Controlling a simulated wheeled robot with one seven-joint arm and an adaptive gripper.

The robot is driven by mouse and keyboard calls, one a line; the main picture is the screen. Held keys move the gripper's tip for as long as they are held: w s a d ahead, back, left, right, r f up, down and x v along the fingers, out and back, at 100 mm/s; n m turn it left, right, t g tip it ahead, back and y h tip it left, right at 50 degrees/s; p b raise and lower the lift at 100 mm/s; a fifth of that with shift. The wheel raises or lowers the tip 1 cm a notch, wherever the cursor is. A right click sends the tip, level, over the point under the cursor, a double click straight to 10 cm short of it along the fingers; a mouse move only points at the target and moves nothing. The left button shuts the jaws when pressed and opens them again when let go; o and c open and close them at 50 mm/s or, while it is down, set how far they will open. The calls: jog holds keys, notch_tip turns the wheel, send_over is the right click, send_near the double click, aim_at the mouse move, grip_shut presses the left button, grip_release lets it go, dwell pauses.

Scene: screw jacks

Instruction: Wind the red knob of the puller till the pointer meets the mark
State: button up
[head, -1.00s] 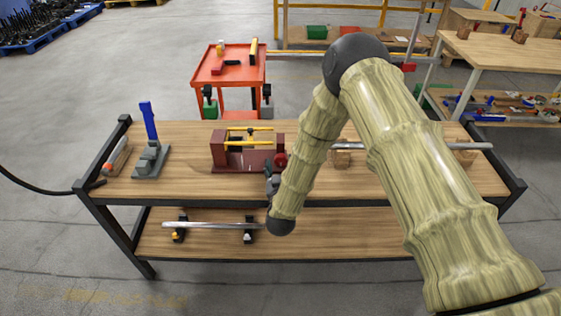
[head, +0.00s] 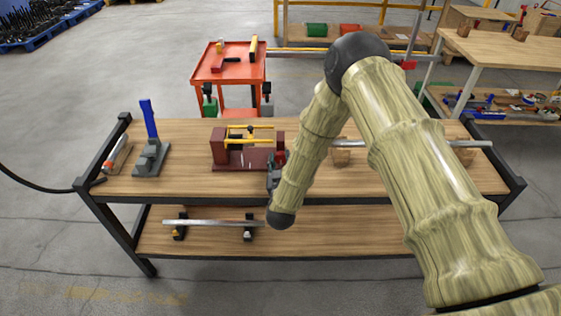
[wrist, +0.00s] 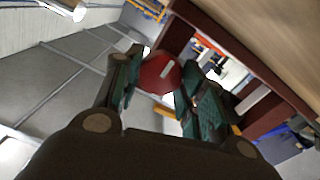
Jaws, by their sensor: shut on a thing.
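The puller (head: 243,162) is a dark red frame with yellow rods, on the bench top left of my arm. Its red knob (head: 280,157) is at the right end, partly hidden by my gripper. My gripper (head: 274,165) is at that end of the puller. The pointer and the mark are too small to tell apart.
A grey block with a blue lever (head: 150,125) stands left on the bench (head: 200,190). A metal bar on wooden blocks (head: 342,156) lies to the right, partly behind my arm. A red trolley (head: 229,75) stands behind. The lower shelf holds another bar (head: 214,222).

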jog(key=shift+m+b, duration=0.3)
